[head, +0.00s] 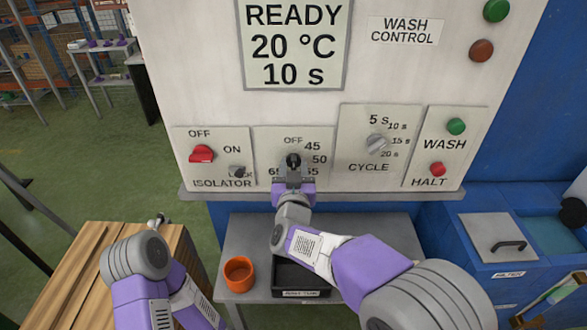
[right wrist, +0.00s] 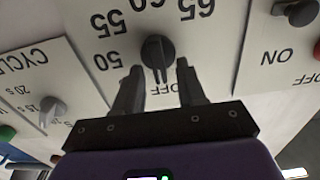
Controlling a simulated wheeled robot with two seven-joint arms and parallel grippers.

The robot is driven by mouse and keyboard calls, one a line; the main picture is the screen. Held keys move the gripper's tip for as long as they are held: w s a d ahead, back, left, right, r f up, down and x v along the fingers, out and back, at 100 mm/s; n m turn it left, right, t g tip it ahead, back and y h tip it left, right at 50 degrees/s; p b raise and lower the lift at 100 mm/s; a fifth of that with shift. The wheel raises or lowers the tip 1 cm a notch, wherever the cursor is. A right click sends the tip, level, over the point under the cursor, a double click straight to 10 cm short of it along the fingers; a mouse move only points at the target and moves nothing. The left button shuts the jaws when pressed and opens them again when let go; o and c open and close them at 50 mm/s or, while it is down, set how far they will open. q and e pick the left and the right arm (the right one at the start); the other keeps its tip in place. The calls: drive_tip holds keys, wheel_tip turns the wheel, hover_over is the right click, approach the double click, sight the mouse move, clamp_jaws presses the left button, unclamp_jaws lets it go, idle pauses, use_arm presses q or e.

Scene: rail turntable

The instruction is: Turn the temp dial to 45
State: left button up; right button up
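The temp dial (head: 293,159) is a dark knob on the panel's middle plate, with OFF, 45, 50, 55 and 65 readable around it in the head view. In the right wrist view the dial (right wrist: 158,52) appears upside down, and its ridge points toward OFF. My right gripper (head: 293,172) is in front of the dial. In the right wrist view its fingers (right wrist: 158,70) are open, one on each side of the ridge, with gaps visible. The fingers partly hide the labels.
The display (head: 294,45) reads READY, 20 °C, 10 s. Left of the dial are the red isolator switch (head: 202,154) and a lock knob (head: 237,172); right is the cycle knob (head: 377,143). Below, an orange cup (head: 239,273) and a black tray (head: 302,293) stand on a grey table.

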clamp_jaws()
idle(0.4)
drive_tip(key=shift+d+f+m+b, duration=0.1)
drive_tip(key=shift+d+m+b, duration=0.05)
drive_tip(key=shift+m+b, duration=1.1)
drive_tip(key=shift+d+f+m+b, duration=0.15)
drive_tip(key=shift+m+b, duration=0.75)
drive_tip(key=shift+m, duration=0.8)
drive_tip(key=shift+d+r+m+b, duration=0.1)
drive_tip(key=shift+d+m+b, duration=0.05)
drive_tip(key=shift+m+b, duration=1.1)
drive_tip(key=shift+m, duration=0.3)
unclamp_jaws()
